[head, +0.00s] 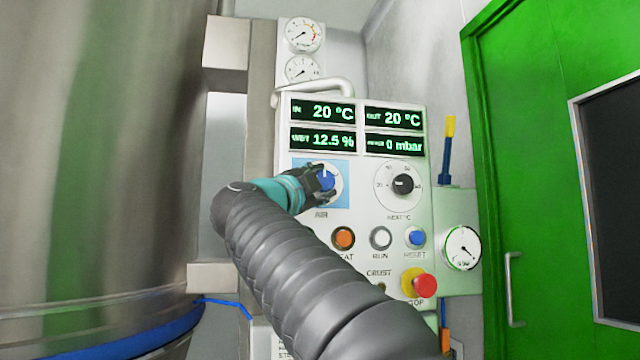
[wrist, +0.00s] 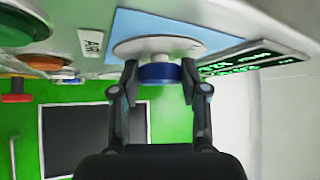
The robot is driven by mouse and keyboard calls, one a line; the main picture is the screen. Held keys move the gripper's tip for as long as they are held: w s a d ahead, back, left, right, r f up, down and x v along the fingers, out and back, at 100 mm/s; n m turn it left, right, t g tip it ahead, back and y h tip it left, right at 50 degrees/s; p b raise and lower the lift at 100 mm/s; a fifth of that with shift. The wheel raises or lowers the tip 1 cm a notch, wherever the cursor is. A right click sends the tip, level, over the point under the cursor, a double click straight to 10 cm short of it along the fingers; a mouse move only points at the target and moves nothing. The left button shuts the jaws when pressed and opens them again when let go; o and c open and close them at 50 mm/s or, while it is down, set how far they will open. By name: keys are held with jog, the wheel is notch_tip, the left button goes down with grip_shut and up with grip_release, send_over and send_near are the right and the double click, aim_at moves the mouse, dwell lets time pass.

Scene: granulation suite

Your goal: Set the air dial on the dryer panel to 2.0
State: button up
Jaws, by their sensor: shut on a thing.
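The dryer panel (head: 372,215) is a white upright board with displays, knobs and buttons. Its air dial (head: 327,180) is a blue knob on a white disc over a light blue square (head: 343,204), above the label AIR. In the wrist view the blue knob (wrist: 158,73) sits between my two fingers. My gripper (head: 316,185) is shut on the knob, and in the wrist view its fingertips (wrist: 159,77) touch it from both sides. My gripper and arm hide part of the dial's scale, and I cannot read its setting.
The black heater dial (head: 403,184) is to the right. Below are an orange button (head: 344,238), a white button (head: 381,238), a blue button (head: 416,237) and a red stop button (head: 424,286). A steel vessel (head: 95,150) stands left, a green door (head: 530,130) right.

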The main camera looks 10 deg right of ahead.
jog(key=o, duration=1.1)
jog(key=shift+o, duration=0.2)
jog(key=v, duration=1.2)
